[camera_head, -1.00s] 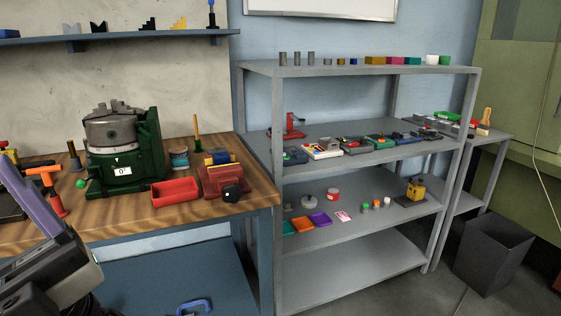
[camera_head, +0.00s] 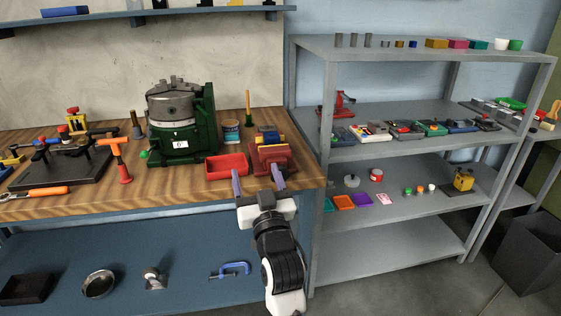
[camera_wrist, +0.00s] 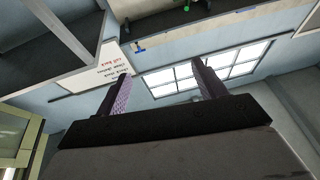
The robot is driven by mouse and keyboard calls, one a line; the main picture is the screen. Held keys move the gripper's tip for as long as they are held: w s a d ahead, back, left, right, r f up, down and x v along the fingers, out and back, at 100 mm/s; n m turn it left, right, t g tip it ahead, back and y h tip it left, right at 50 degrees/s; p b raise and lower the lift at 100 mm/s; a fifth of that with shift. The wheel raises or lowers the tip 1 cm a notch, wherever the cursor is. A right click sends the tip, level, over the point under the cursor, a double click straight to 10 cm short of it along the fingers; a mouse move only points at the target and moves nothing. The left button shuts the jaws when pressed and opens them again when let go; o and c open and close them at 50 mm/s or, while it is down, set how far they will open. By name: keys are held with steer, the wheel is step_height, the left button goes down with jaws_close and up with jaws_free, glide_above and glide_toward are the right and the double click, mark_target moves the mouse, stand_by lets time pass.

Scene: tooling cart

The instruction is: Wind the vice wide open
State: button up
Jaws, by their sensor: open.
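The red vice (camera_head: 266,157) sits at the right end of the wooden bench in the head view. It carries a blue and a yellow strip on top. A dark part shows at its front, partly hidden behind my right finger, so I cannot make out the handle clearly. My gripper (camera_head: 257,184) is in front of the bench's front edge, just below the vice in the picture. Its two purple fingers are spread apart with nothing between them. I cannot tell whether a finger touches the vice. The wrist view shows the open fingers (camera_wrist: 161,88), and no vice.
A red open bin (camera_head: 227,166) stands left of the vice, with a green rotary table (camera_head: 183,140) behind it to the left. A blue-and-white tin (camera_head: 231,131) stands near the back. Grey shelving (camera_head: 420,155) stands close on the right.

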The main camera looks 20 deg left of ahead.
steer(key=w+d+f+m+g+h+p, duration=0.15)
steer(key=w+d+f+h, duration=0.35)
steer(key=f, duration=0.5)
steer(key=shift+m+y, duration=0.25)
steer(key=shift+y, duration=0.15)
steer(key=shift+w+d+p+x, duration=0.15)
steer(key=shift+p+x, duration=0.4)
steer(key=shift+x, duration=1.65)
steer(key=shift+d+p+x, duration=0.1)
steer(key=shift+p+x, duration=0.45)
steer(key=shift+x, duration=1.65)
steer(key=shift+w+d+p+x, duration=0.15)
steer(key=shift+p+x, duration=0.4)
steer(key=shift+x, duration=1.7)
steer(key=shift+f, duration=0.15)
steer(key=c, duration=1)
steer(key=shift+o, duration=0.2)
steer(key=shift+g+b, duration=0.25)
steer(key=shift+b, duration=0.1)
